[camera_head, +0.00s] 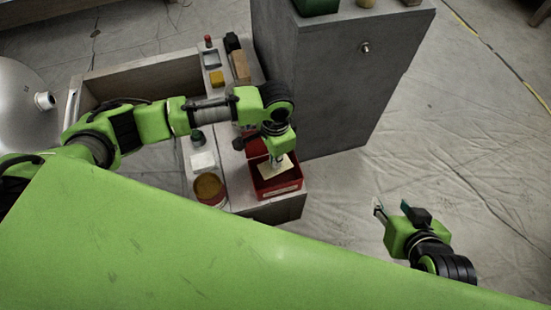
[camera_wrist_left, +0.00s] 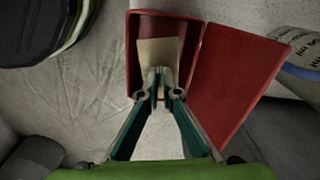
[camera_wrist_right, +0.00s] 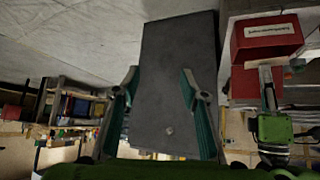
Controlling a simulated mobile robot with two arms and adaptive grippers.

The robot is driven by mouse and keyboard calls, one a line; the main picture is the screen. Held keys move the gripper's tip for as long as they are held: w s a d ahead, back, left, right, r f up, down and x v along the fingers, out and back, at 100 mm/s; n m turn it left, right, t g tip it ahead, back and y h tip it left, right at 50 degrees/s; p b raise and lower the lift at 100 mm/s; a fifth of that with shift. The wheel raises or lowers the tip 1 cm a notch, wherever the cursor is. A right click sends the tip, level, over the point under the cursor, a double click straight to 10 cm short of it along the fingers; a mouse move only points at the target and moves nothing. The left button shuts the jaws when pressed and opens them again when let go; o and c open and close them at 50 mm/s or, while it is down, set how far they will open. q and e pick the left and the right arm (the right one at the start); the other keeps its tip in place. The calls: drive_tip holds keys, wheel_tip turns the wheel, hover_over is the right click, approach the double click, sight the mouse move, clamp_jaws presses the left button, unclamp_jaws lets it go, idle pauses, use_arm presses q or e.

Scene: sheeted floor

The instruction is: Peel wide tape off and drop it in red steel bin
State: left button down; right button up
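The red steel bin (camera_head: 284,188) stands open on the end of a low grey bench, with a pale label on its front. Its red lid (camera_wrist_left: 232,78) is swung open to the side in the left wrist view. The bin also shows in the right wrist view (camera_wrist_right: 266,58). My left gripper (camera_wrist_left: 157,84) points down at the bin's opening with its fingertips together on a beige strip of wide tape (camera_wrist_left: 157,52). The strip (camera_head: 270,170) lies over the bin's opening; its lower end is hard to see. My right gripper (camera_wrist_right: 160,88) is open and empty, away to the right above the floor.
A tall grey cabinet (camera_head: 335,85) stands behind the bin. A round container (camera_head: 209,189), a white box (camera_head: 203,161) and other small items sit along the bench, left of the bin. The sheeted floor (camera_head: 460,130) at right is clear.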

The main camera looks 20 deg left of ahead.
use_arm(q)
drive_tip(key=shift+f+b, duration=0.6)
drive_tip(key=shift+b, duration=0.15)
use_arm(e)
drive_tip(key=w+a+r+t+y, duration=0.1)
drive_tip(key=w+a+r+t, duration=0.1)
drive_tip(key=w+r+t, duration=0.3)
drive_tip(key=shift+w+a+r, duration=0.4)
drive_tip(key=shift+w+r, duration=0.5)
drive_tip(key=shift+r, duration=0.3)
use_arm(q)
drive_tip(key=c, duration=2.2)
unclamp_jaws()
